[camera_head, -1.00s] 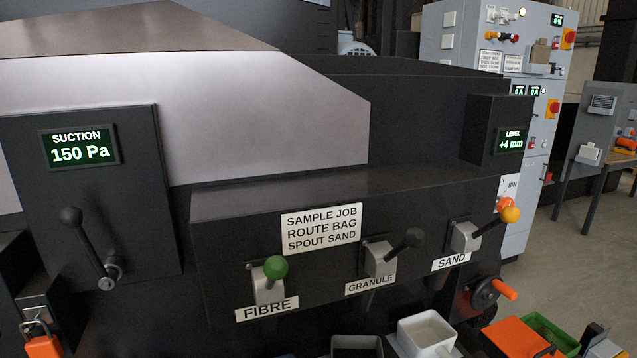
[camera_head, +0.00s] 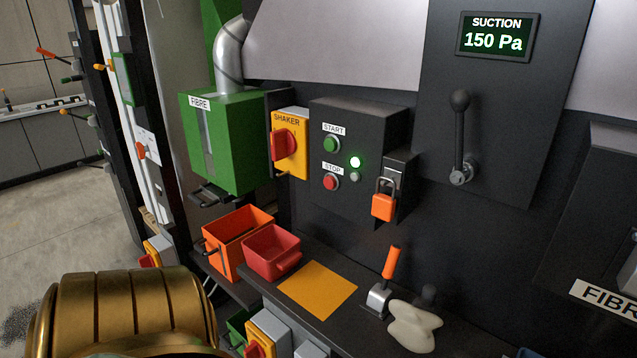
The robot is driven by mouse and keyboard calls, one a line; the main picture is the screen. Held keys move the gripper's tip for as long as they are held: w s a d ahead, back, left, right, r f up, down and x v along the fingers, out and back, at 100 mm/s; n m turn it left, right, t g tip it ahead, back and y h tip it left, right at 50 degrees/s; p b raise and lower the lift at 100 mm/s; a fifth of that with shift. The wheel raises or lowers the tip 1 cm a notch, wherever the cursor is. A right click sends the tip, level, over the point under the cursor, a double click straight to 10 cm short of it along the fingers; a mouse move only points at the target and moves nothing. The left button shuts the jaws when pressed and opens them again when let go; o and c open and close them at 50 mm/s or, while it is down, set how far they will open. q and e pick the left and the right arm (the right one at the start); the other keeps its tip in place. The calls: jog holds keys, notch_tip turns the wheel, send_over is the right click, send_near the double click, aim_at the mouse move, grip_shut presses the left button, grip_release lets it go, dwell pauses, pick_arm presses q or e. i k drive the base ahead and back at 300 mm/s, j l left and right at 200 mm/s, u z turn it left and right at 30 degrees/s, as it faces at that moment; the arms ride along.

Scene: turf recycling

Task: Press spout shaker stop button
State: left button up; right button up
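The red stop button (camera_head: 330,182) sits under a STOP label on a dark control box (camera_head: 362,130). The green start button (camera_head: 331,145) is above it, under a START label. Left of the box is a yellow SHAKER switch (camera_head: 290,158) with a red knob. No gripper shows in this view. A gold link of my arm fills the lower left corner, well apart from the box.
An orange padlock (camera_head: 384,206) hangs right of the buttons. Below are an orange bin (camera_head: 238,240), a red bin (camera_head: 271,250), a yellow mat (camera_head: 318,290), an orange-handled lever (camera_head: 386,275) and a pale lump (camera_head: 413,325). A green FIBRE box (camera_head: 222,145) stands left.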

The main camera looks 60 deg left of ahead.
aim_at(329, 182)
jog(key=u, duration=1.8)
jog(key=i+j+u, duration=0.1)
jog(key=j, duration=0.3)
